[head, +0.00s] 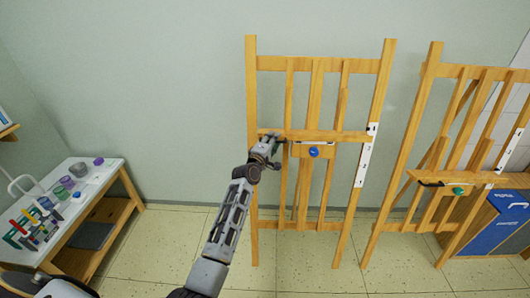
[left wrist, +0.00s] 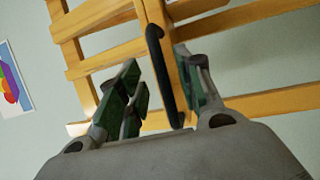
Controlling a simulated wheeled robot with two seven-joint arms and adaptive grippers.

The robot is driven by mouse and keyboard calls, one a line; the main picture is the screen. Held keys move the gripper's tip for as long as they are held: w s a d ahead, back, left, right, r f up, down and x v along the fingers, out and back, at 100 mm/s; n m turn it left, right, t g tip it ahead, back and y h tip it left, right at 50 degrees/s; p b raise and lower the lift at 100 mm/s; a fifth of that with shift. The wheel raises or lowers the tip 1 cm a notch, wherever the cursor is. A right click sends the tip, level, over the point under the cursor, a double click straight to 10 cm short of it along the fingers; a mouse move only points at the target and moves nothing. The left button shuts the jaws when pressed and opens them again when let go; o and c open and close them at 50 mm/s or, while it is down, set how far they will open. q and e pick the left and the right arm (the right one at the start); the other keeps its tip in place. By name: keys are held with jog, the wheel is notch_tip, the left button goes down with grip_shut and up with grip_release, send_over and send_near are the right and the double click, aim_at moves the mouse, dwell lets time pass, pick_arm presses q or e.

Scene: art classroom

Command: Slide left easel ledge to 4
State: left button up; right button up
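The left easel (head: 252,90) is wooden and stands against the wall. Its ledge (head: 345,136) is a level wooden bar about halfway up, with a blue knob (head: 314,152) below its middle. A white scale strip (head: 365,160) is on the right leg; its marks are too small to read. My left gripper (head: 274,150) is at the ledge's left end. In the left wrist view a black bar handle (left wrist: 164,75) lies between its open fingers (left wrist: 163,92), nearer the right finger, with a gap on the left. Whether the right finger touches it I cannot tell. My right gripper is not in view.
A second easel (head: 432,75) with a green knob (head: 458,191) stands at the right, near a blue cabinet (head: 500,232). A white-topped table (head: 105,172) with paint jars and tools is at the left. The floor between table and left easel is mostly clear.

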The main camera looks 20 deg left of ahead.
pick_arm(q)
jog(key=s+a, duration=0.1)
jog(key=s, duration=1)
jog(key=shift+s+a, duration=0.15)
jog(key=shift+s, duration=0.2)
jog(key=shift+m, duration=0.3)
dwell(0.5)
